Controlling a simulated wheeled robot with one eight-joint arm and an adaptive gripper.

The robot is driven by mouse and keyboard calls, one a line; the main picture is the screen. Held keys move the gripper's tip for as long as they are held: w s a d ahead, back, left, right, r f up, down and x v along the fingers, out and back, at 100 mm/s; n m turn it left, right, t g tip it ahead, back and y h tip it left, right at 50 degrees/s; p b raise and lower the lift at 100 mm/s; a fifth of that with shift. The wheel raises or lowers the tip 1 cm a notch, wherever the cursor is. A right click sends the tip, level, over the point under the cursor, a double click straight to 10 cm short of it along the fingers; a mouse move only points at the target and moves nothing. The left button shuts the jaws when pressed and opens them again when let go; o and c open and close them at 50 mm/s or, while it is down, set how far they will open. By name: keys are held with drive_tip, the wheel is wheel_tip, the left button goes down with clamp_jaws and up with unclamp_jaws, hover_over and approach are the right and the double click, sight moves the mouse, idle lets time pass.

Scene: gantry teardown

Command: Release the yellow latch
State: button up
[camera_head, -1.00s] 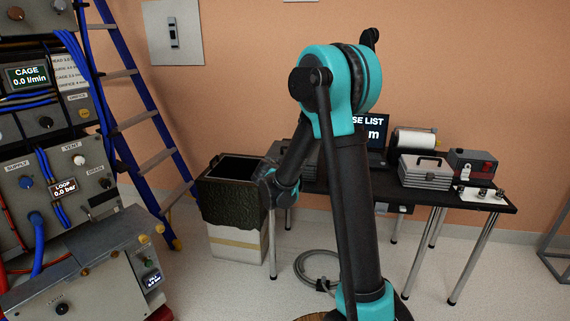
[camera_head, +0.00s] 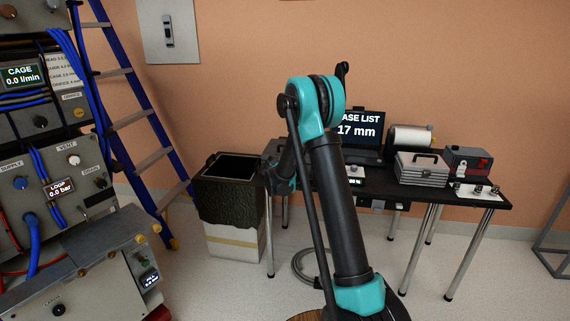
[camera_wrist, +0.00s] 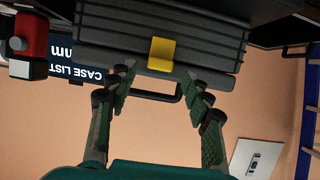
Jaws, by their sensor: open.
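The yellow latch (camera_wrist: 161,54) sits on the front of a dark grey ribbed case (camera_wrist: 215,45) in the wrist view, which is upside down. The case's dark handle (camera_wrist: 150,97) lies across the picture below the latch. My gripper (camera_wrist: 160,85) is open, with its green fingers spread either side of the latch's line and the fingertips near the handle and case edge. I cannot tell whether they touch. The latch itself is apart from both fingers.
A dark-lined bin (camera_head: 232,205) stands left of the table.

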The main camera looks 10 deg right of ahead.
drive_tip(key=shift+x, duration=0.95)
drive_tip(key=shift+d, duration=0.1)
clamp_jaws()
